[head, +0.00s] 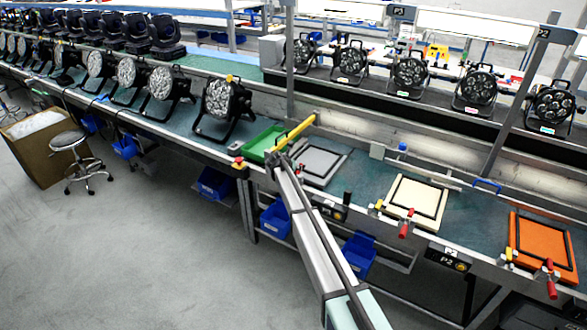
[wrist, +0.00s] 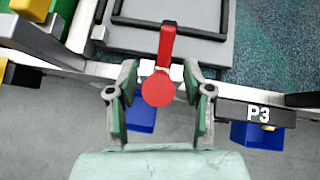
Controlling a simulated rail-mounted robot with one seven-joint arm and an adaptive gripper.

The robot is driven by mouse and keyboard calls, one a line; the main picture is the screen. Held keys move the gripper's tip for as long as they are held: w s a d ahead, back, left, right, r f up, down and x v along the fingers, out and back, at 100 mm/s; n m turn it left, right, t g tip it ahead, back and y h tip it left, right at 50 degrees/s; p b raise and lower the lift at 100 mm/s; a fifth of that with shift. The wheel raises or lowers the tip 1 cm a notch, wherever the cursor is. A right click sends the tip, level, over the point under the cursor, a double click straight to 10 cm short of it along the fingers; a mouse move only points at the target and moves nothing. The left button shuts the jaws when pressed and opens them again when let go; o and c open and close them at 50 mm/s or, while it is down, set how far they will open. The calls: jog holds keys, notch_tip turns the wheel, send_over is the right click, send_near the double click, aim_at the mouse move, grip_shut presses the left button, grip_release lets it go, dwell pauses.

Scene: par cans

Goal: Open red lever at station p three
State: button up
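The red lever (wrist: 167,45) at station P3 stands in front of the grey plate with a black frame (wrist: 225,40) in the wrist view. Its round red end (wrist: 158,88) points toward the camera. My gripper (wrist: 160,75) is open, with one green-padded finger on each side of the lever; small gaps show, and contact is not visible. The P3 label (wrist: 258,114) is just right of my gripper. My gripper (head: 277,160) is small and partly hidden there.
A green tray (head: 262,141) stands left of the plate. Blue bins (head: 275,220) hang below the bench edge. Right along the bench are a cream plate (head: 415,200) and an orange plate (head: 541,243) with red levers. Several lamps stand on the bench and rear shelf.

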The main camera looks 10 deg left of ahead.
jog(key=shift+r, duration=0.1)
jog(key=v, duration=1.2)
